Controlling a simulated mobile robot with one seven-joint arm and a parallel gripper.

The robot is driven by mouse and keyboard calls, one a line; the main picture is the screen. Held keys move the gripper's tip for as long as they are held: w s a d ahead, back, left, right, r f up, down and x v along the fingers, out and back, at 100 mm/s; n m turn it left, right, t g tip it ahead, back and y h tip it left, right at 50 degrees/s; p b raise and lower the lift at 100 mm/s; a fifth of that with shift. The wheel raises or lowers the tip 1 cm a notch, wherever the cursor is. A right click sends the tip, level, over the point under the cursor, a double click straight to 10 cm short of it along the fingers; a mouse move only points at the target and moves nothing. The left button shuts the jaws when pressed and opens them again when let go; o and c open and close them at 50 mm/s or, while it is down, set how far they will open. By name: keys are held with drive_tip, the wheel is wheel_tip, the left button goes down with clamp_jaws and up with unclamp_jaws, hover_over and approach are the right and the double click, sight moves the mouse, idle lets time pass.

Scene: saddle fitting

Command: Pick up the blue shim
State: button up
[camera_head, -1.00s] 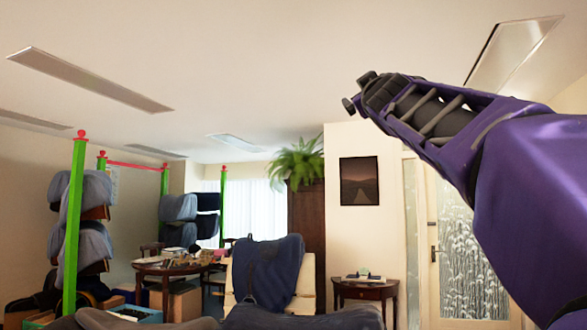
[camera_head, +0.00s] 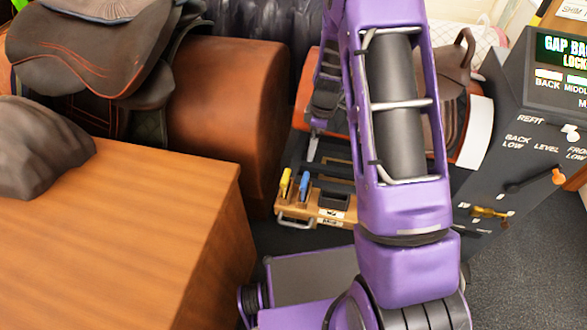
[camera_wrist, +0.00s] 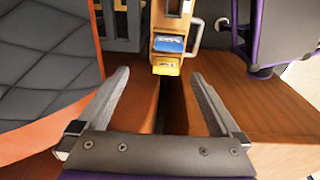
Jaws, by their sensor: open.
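The blue shim (camera_head: 304,185) stands in a wooden holder (camera_head: 338,203), just right of a yellow shim (camera_head: 285,182). In the wrist view the blue shim (camera_wrist: 169,44) is above the yellow one (camera_wrist: 166,67), past the fingertips and between their lines. My gripper (camera_wrist: 159,76) is open, with nothing between its fingers. In the head view a fingertip of my gripper (camera_head: 313,148) shows above and behind the shims, apart from them. My arm hides the rest of the gripper and the right part of the holder.
A brown wooden-topped block (camera_head: 130,225) stands at left, with saddles (camera_head: 95,45) behind it. A dark control panel (camera_head: 535,140) with levers stands at right. Grey floor (camera_head: 510,275) is clear at lower right.

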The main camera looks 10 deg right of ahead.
approach(306, 180)
drive_tip(key=f, duration=0.3)
drive_tip(key=w+f, duration=0.1)
drive_tip(key=f, duration=0.1)
drive_tip(key=shift+w+a+f+b, duration=0.1)
drive_tip(key=shift+a+f+b, duration=0.05)
drive_tip(key=shift+a+b, duration=0.2)
drive_tip(key=shift+a+f, duration=0.15)
drive_tip(key=shift+f, duration=1.35)
drive_tip(key=shift+a+f, duration=0.15)
drive_tip(key=shift+f, duration=1.35)
drive_tip(key=c, duration=1.1)
